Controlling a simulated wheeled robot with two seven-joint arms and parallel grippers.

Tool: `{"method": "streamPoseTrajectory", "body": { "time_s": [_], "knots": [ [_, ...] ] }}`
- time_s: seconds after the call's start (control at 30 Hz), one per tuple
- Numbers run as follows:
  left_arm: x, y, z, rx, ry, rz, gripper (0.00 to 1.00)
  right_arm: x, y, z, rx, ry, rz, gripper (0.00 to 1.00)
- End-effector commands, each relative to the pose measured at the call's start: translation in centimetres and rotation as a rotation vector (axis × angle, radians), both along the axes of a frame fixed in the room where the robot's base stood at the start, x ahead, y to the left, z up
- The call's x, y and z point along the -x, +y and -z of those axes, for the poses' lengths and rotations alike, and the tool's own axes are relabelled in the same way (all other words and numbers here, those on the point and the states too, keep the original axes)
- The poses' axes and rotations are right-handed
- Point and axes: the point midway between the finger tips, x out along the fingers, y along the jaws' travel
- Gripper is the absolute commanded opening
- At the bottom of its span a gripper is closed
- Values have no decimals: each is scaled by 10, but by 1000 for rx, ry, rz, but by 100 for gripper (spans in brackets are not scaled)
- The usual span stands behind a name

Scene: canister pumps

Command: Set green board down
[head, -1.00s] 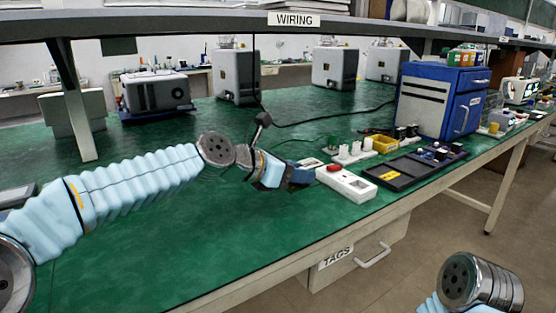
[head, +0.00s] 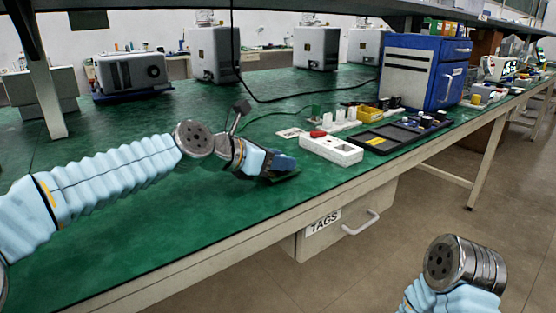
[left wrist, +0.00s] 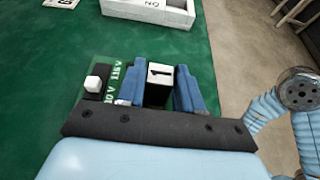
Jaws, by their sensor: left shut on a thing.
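The green board (left wrist: 113,88) shows in the left wrist view, with printed voltage marks, a white connector at its left and a black-and-white block (left wrist: 159,73) marked "1". My left gripper (left wrist: 160,88) has its blue fingers on both sides of that block, shut on it. In the head view my left gripper (head: 282,163) is low over the bench near its front edge. A thin dark green edge of the board (head: 286,178) shows beneath it. I cannot tell whether the board touches the bench. My right gripper is out of view; only part of that arm shows.
A white box with a red part (head: 332,149) stands just beyond the left gripper. Behind and right of it are a black tray (head: 388,139), a yellow bin (head: 368,115) and a blue cabinet (head: 425,70). The green bench top (head: 180,235) is clear at front left.

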Motion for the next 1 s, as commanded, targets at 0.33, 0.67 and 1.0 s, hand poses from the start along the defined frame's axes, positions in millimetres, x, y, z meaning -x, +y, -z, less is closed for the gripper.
{"method": "streamPoseTrajectory", "body": {
  "time_s": [0.33,0.67,1.0],
  "knots": [
    [0,0,-1,1,-1,0,4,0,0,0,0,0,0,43],
    [0,0,6,0,-1,0,4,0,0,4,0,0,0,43],
    [0,0,9,0,-1,0,48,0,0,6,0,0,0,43]
  ]
}}
